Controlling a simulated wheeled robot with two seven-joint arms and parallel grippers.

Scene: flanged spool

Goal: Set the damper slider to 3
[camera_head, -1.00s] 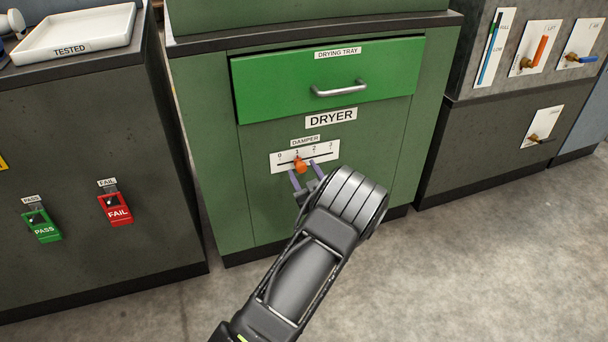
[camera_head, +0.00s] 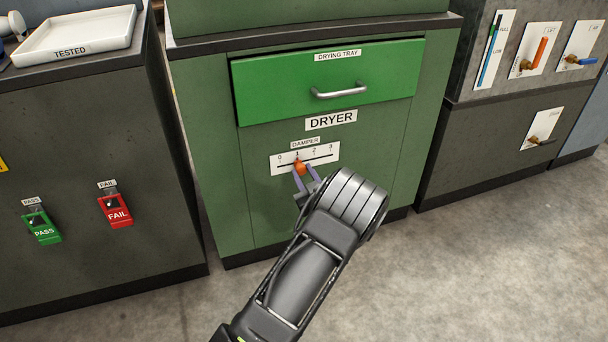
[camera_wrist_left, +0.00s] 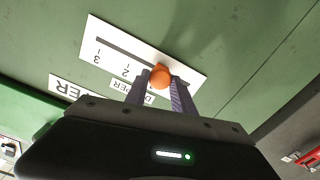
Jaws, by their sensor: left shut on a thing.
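The damper slider is an orange knob (camera_head: 300,169) on a white scale plate (camera_head: 325,155) marked 0 to 3, low on the front of the green dryer. The knob stands at about the 1 mark. My left gripper (camera_head: 303,177) is shut on the knob, one purple finger on each side. In the left wrist view the knob (camera_wrist_left: 160,77) sits between the fingertips, and the 2 and 3 marks of the plate (camera_wrist_left: 110,48) show upside down to its left. My right gripper is not in view.
Above the damper are the DRYER label and a closed green drying tray drawer (camera_head: 270,89) with a metal handle (camera_head: 340,90). A dark cabinet with a green PASS switch (camera_head: 42,228) and a red FAIL switch (camera_head: 116,209) stands left. Valve levers are at right.

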